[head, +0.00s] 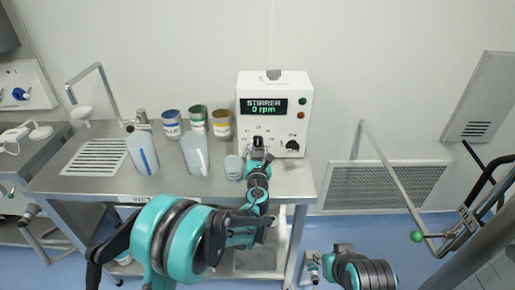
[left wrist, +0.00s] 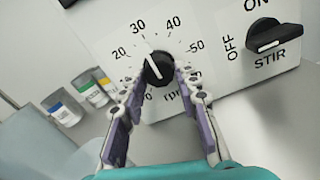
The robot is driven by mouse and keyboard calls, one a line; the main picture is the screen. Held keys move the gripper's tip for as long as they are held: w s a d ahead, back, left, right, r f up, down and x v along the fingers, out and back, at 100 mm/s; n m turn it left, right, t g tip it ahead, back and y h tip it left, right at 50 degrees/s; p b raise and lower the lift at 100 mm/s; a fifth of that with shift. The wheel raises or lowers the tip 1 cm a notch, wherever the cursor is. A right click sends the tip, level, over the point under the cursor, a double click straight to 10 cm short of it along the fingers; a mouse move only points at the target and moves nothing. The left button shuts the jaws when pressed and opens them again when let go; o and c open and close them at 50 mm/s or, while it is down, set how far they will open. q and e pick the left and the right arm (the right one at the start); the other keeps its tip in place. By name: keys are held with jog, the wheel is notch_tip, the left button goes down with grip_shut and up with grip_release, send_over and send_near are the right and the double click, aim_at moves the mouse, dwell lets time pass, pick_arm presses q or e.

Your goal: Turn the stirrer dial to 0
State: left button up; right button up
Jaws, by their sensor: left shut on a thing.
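The stirrer box (head: 272,105) is white and stands at the back of the steel bench. Its green display (head: 264,107) reads "STIRRER 0 rpm". The black stirrer dial (left wrist: 158,68) has a white pointer line that points up, near 30 on the printed scale. The dial also shows in the head view (head: 258,142). My left gripper (left wrist: 161,80) is shut on the dial, one finger at each side of it. It reaches up to the box front in the head view (head: 258,158). My right gripper (head: 313,264) is low beside the bench, too small to read.
A black STIR switch (left wrist: 272,38) with OFF and ON marks is right of the dial. Labelled cans (head: 197,118), two clear beakers (head: 195,155) and a small cup (head: 233,167) stand left of the box. A wall grille (head: 385,187) is at the right.

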pick_arm(q)
jog(key=shift+n, duration=0.3)
jog(key=n, duration=0.3)
jog(key=shift+n, duration=0.3)
jog(key=n, duration=0.3)
jog(key=shift+d+n, duration=0.15)
jog(key=shift+n, duration=0.15)
jog(key=n, duration=0.7)
jog(key=shift+d+r+b, duration=0.1)
jog(key=shift+b, duration=0.25)
jog(key=n, duration=0.6)
jog(key=shift+r+n, duration=0.1)
jog(key=shift+n, duration=0.2)
jog(key=n, duration=0.5)
jog(key=shift+r, duration=0.1)
jog(key=shift+n, duration=0.4)
jog(key=o, duration=1.2)
jog(key=shift+c, duration=0.2)
